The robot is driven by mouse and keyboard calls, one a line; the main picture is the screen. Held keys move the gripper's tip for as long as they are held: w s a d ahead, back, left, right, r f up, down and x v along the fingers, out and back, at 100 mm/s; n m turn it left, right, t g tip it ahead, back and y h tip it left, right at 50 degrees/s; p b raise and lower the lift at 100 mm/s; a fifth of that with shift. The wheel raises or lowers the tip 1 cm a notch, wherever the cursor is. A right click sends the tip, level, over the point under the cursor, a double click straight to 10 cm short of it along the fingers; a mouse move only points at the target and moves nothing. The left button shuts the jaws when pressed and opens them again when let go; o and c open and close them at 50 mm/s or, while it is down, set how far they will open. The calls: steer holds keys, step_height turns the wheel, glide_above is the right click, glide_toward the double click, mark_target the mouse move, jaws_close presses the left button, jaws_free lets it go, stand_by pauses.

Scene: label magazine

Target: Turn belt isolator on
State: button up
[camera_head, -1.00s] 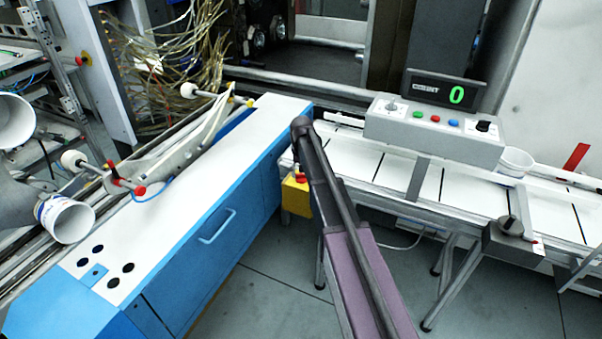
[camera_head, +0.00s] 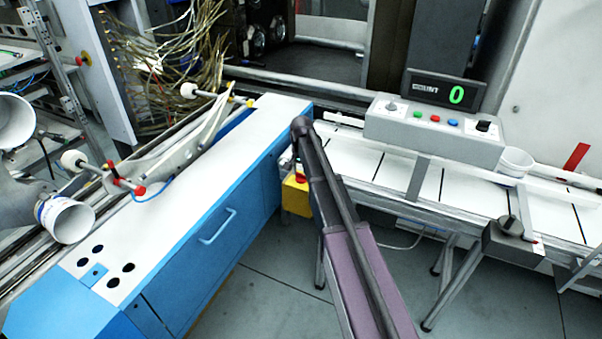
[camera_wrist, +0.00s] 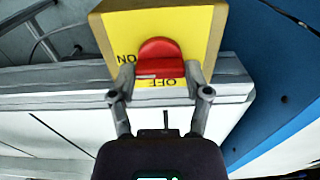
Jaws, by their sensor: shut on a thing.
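The belt isolator is a yellow box (camera_wrist: 208,32) with a red rotary knob (camera_wrist: 158,49) on its face. In the wrist view the labels appear upside down, ON left of the knob and OFF just below it. My gripper (camera_wrist: 160,74) has one finger on each side of the knob's lower part and is shut on it. A pale line on the knob's lower part lies roughly level in the picture. In the head view the yellow box (camera_head: 296,196) hangs by the conveyor's left end, with my arm passing in front; my gripper is hidden there.
The white conveyor (camera_head: 352,160) runs to the right behind my arm. A blue cabinet (camera_head: 190,265) with a white top stands close on the left. A grey control box (camera_head: 432,140) with buttons sits above the conveyor, under a display reading 0. Open floor lies in front.

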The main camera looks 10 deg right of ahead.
steer(key=o, duration=1.2)
steer(key=shift+c, duration=0.2)
steer(key=shift+n, duration=0.5)
